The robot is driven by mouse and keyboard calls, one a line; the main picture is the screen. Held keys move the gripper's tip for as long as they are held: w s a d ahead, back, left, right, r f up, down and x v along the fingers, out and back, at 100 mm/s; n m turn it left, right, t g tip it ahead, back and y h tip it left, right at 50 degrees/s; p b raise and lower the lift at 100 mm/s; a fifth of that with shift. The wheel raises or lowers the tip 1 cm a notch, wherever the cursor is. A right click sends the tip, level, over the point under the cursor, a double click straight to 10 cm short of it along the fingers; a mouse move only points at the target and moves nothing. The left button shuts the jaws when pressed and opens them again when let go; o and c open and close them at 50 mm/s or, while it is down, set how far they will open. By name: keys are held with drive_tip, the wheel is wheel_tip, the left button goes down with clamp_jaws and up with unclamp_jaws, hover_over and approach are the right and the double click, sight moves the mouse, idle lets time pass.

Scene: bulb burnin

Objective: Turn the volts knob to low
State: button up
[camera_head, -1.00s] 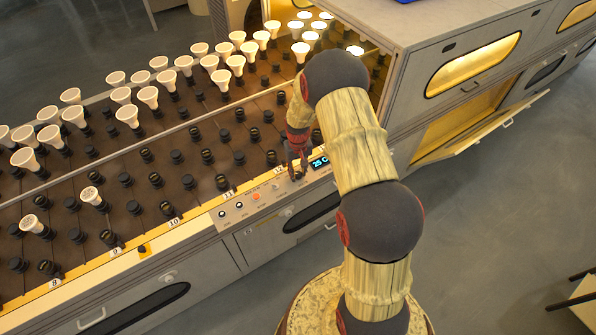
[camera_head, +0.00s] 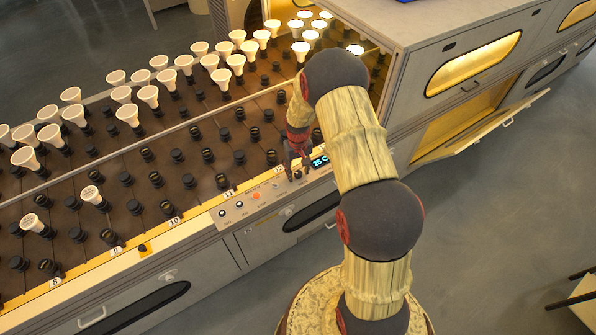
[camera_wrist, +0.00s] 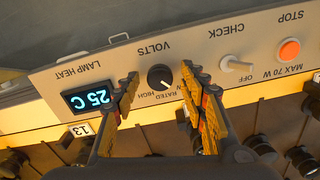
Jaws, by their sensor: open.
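The volts knob (camera_wrist: 160,77) is a round black dial with a white pointer line on the grey control panel (camera_wrist: 115,68). The wrist view shows the panel upside down. VOLTS is printed above the knob in the picture, and RATED and HIGH below it. I cannot read a low mark. My gripper (camera_wrist: 160,74) is open, with one yellow-and-dark finger on each side of the knob and a gap at both sides. In the head view my gripper (camera_head: 297,163) hangs at the panel, left of the lit display.
A blue 25 C display (camera_wrist: 90,97) is left of the knob in the wrist view. A check switch (camera_wrist: 236,61) and an orange stop button (camera_wrist: 289,50) are to the right. Several white bulbs (camera_head: 127,115) stand in the socket rack behind the panel.

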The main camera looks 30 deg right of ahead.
sight(298, 173)
wheel_tip(298, 173, up, 12)
idle(0.7)
idle(0.4)
drive_tip(key=s+a+g, duration=0.1)
drive_tip(key=s, duration=0.4)
drive_tip(key=s+a+r+t, duration=0.2)
drive_tip(key=s+a+r, duration=0.3)
drive_tip(key=r, duration=0.5)
drive_tip(key=s+a+r+n+t, duration=0.1)
drive_tip(key=s+a+r, duration=0.4)
drive_tip(key=s+r, duration=0.5)
drive_tip(key=s+a+r+n+t, duration=0.1)
drive_tip(key=s+a+r+t, duration=0.2)
drive_tip(key=r, duration=0.7)
drive_tip(key=s+a, duration=0.2)
drive_tip(key=s, duration=0.2)
drive_tip(key=shift+s+a+t, duration=0.2)
drive_tip(key=shift+s+t, duration=0.1)
drive_tip(key=shift+s, duration=0.1)
drive_tip(key=shift+c, duration=0.4)
